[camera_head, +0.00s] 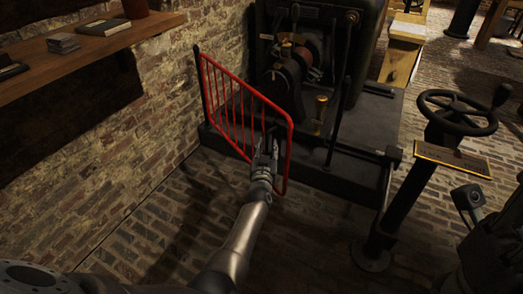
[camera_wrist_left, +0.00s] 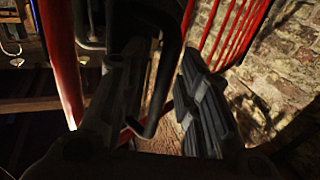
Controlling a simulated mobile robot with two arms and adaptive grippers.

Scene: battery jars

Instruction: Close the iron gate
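The red-framed iron gate (camera_head: 247,88) runs from a dark post (camera_head: 200,85) by the brick wall towards the front right, along the machine's near left side. Its thin red bars also show in the left wrist view (camera_wrist_left: 232,30). My left gripper (camera_head: 268,150) is at the gate's free end, beside its red end upright (camera_head: 288,155). In the left wrist view the fingers (camera_wrist_left: 160,105) are apart, with a dark bent bar (camera_wrist_left: 158,95), apparently the gate's handle, between them. I cannot tell whether they touch it.
A large dark machine on a plinth (camera_head: 345,170) stands behind the gate. A handwheel (camera_head: 457,110) on a post stands at the right. A wooden shelf (camera_head: 85,50) with books juts from the left wall. Brick floor (camera_head: 150,230) is clear at the front left.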

